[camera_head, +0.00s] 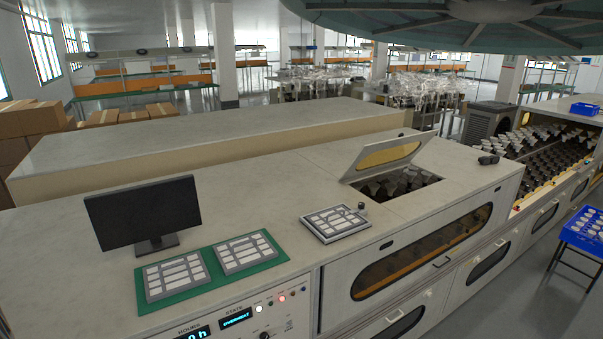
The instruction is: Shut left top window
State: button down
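A top window (388,153), a framed lid with a yellowish pane, stands raised and tilted above an opening in the top of the grey machine (250,185). Several bulb-like parts (400,183) show inside the opening.
A control pad (335,222) with a small knob lies left of the opening. A monitor (145,214) and two keypads on a green mat (262,262) stand further left. A small dark object (489,160) sits right of the opening.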

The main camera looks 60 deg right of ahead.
aim_at(424, 138)
jog(key=l+z, duration=0.2)
jog(key=l, duration=0.4)
jog(key=l+z, duration=0.15)
jog(key=l, duration=0.45)
jog(key=l+z, duration=0.2)
jog(key=l, duration=0.35)
jog(key=i+l+z, duration=0.15)
jog(key=l, duration=0.45)
jog(key=i+l+z, duration=0.2)
jog(key=l, duration=0.35)
jog(key=i+l+z, duration=0.1)
jog(key=l, duration=0.35)
jog(key=i+l+z, duration=0.1)
jog(key=l, duration=0.35)
jog(key=i+l+z, duration=0.1)
jog(key=i+l, duration=0.15)
jog(key=l, duration=0.2)
jog(key=i+l+z, duration=0.1)
jog(key=l, duration=0.3)
jog(key=i+l+z, duration=0.15)
jog(key=i+l, duration=0.15)
jog(key=l, duration=0.1)
